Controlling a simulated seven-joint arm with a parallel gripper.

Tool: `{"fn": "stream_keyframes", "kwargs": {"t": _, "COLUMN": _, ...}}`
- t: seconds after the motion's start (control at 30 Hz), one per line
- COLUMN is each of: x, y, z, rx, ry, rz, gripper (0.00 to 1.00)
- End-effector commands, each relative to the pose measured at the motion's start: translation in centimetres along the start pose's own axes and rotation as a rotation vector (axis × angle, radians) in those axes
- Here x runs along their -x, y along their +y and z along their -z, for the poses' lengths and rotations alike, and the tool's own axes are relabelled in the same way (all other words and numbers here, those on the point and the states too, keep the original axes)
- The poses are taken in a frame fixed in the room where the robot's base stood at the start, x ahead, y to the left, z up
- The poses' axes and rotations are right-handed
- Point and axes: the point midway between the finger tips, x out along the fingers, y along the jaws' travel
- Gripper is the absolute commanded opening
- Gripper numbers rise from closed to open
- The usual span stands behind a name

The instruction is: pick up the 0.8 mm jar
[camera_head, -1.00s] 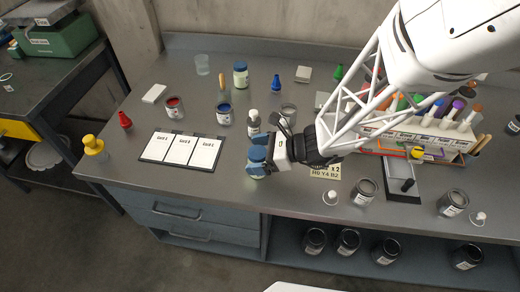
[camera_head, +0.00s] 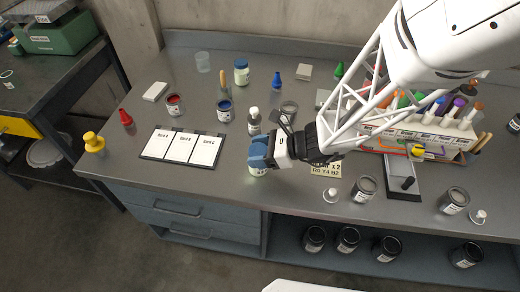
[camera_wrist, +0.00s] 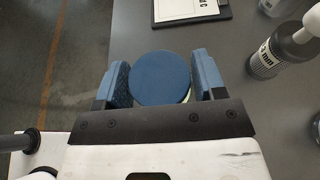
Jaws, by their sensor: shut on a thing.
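My gripper (camera_wrist: 160,85) is shut on a jar with a round, dark blue lid (camera_wrist: 160,76); one finger lies on each side of it. In the head view my blue fingers (camera_head: 258,153) are near the front edge of the bench, and the jar's pale body (camera_head: 258,171) shows just below them. The jar's label is not readable, so I cannot tell its size marking. I cannot tell whether it touches the bench. Another jar with a blue-green lid (camera_head: 241,72) stands at the back of the bench.
A bottle with a "mm" label (camera_wrist: 265,60) stands close to the right of the held jar. A board with white cards (camera_head: 183,147) lies to the left. Open red (camera_head: 175,106) and blue (camera_head: 225,112) paint cans stand behind. A crowded rack (camera_head: 420,135) is on the right.

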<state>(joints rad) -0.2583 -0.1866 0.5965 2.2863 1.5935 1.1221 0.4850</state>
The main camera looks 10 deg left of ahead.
Motion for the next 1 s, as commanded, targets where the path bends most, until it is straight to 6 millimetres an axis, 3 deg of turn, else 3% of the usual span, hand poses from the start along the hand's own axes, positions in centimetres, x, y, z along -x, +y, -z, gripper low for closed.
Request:
{"fn": "stream_keyframes", "kwargs": {"t": 0.47, "x": 0.2, "y": -0.1, "z": -0.6, "rx": 0.002, "ry": -0.001, "rz": 0.001, "gripper": 0.13}}
{"fn": "stream_keyframes", "kwargs": {"t": 0.8, "x": 1.5, "y": -0.1, "z": -3.6, "rx": 0.005, "ry": -0.001, "rz": 0.002, "gripper": 0.13}}
{"fn": "stream_keyframes", "kwargs": {"t": 1.0, "x": 2.8, "y": 2.4, "z": -3.0, "rx": 0.001, "ry": -0.001, "rz": 0.002, "gripper": 0.13}}
